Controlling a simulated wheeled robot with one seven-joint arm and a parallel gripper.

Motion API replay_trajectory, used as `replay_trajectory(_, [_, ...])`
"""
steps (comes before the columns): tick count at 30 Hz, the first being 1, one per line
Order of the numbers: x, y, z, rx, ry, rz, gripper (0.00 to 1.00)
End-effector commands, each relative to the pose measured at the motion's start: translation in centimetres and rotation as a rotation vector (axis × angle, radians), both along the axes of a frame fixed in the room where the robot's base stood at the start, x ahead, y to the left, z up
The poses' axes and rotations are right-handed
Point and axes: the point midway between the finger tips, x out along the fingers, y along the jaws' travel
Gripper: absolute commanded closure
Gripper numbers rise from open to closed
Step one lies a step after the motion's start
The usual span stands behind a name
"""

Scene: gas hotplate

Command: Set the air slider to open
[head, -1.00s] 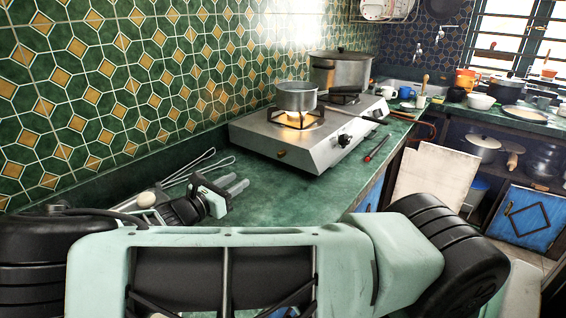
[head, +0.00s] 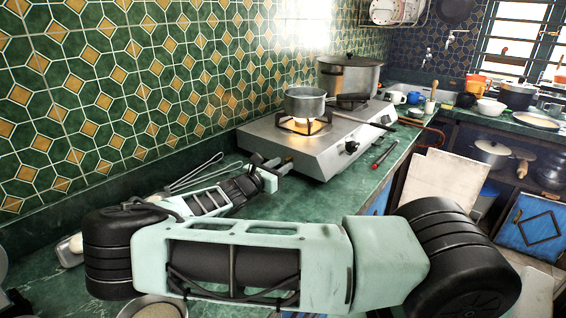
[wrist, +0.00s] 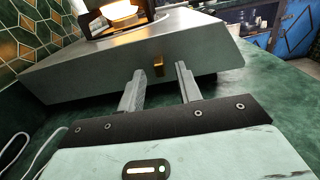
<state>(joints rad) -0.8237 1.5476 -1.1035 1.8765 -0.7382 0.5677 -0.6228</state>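The gas hotplate (head: 318,160) stands on the green counter. In the wrist view, a small brass piece, which looks like the air slider (wrist: 158,69), sits on the hotplate's pale side panel (wrist: 95,75). My gripper (wrist: 160,73) is open, with its two fingers apart and nothing held. The brass piece appears between the fingertips in that view; I cannot tell whether they touch it. In the head view my gripper (head: 279,165) is at the hotplate's near side, and I cannot make out the brass piece there.
A small pot (head: 305,101) sits over a lit burner, with a large lidded pot (head: 350,75) behind it. A red-and-black tool (head: 384,155) lies right of the hotplate. The counter (head: 325,200) in front is mostly clear.

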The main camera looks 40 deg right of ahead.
Motion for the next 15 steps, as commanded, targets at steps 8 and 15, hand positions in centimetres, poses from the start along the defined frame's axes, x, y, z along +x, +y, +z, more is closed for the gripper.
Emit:
replay_trajectory(8, [0.3,-1.6,0.0,0.0,0.001,0.002,0.65])
replay_trajectory(15, [0.3,-1.7,0.0,0.001,0.0,0.001,0.68])
